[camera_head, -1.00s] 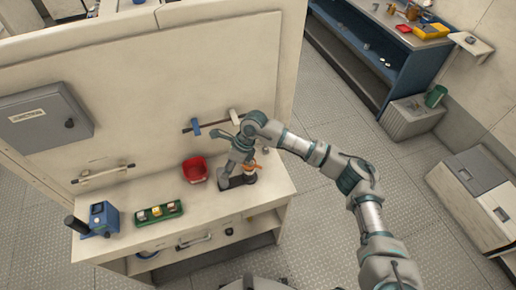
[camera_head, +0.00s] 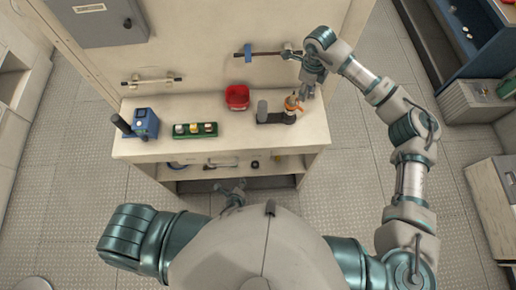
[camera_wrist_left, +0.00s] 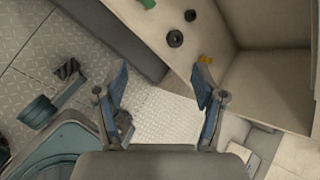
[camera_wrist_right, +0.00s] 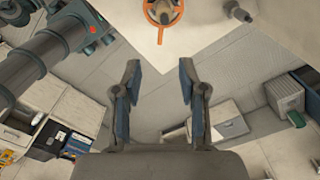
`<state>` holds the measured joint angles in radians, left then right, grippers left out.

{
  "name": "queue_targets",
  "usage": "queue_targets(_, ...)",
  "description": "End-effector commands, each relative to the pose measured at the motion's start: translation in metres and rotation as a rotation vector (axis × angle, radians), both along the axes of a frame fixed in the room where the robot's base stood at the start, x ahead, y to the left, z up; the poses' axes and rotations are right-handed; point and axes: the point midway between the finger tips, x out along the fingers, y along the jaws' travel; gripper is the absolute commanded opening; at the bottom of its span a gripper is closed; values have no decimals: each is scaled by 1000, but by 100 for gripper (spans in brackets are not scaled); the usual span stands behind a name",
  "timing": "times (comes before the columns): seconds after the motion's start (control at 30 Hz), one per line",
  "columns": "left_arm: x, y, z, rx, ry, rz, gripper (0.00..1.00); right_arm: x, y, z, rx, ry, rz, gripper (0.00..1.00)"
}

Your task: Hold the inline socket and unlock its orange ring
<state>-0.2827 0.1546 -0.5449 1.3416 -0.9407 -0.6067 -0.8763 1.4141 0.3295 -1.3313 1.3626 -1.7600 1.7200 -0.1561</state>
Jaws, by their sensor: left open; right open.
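The inline socket (camera_head: 291,110) stands at the right end of the bench, in or beside a dark holder (camera_head: 268,117). Its orange ring (camera_head: 292,102) is around its upper part. The ring also shows at the top edge of the right wrist view (camera_wrist_right: 163,12), partly cut off. My right gripper (camera_head: 309,89) is open and empty, close to the right of the ring, with a gap between them in the wrist view. My left gripper (camera_head: 232,190) is low in front of the bench, open and empty.
The bench (camera_head: 235,142) also bears a red bin (camera_head: 237,97), a green tray (camera_head: 195,130) of small parts and a blue device (camera_head: 145,123). A rail (camera_head: 268,54) is on the wall behind. Dark rings (camera_wrist_left: 174,39) lie on the shelf below.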

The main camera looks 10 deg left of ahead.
Motion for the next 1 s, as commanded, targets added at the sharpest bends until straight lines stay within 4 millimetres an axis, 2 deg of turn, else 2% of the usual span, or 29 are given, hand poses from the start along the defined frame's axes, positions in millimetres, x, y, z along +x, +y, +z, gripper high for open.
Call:
queue_targets(0.03,16,-12,27,79,-67,-85,70,0,-1,0,1,0,0,42)
queue_targets(0.1,36,-26,66,209,-164,-196,70,0,-1,0,1,1,0,42)
queue_targets(0.17,49,-39,101,318,-248,-273,70,0,0,0,1,1,0,42)
queue_targets(0.2,56,-46,125,390,-304,-314,70,0,0,0,0,1,0,42)
queue_targets(0.4,73,-72,230,703,-532,-417,70,0,1,0,0,0,0,42)
queue_targets(0.5,73,-77,266,807,-604,-424,70,0,2,0,-1,0,0,42)
queue_targets(0.6,72,-80,289,872,-646,-420,70,0,2,0,-1,0,0,42)
queue_targets(0.77,77,-82,302,912,-672,-418,70,0,1,0,0,0,0,42)
queue_targets(0.87,90,-81,302,914,-672,-417,70,0,1,0,0,1,0,42)
queue_targets(1.0,118,-79,302,914,-672,-417,70,0,1,0,0,1,0,42)
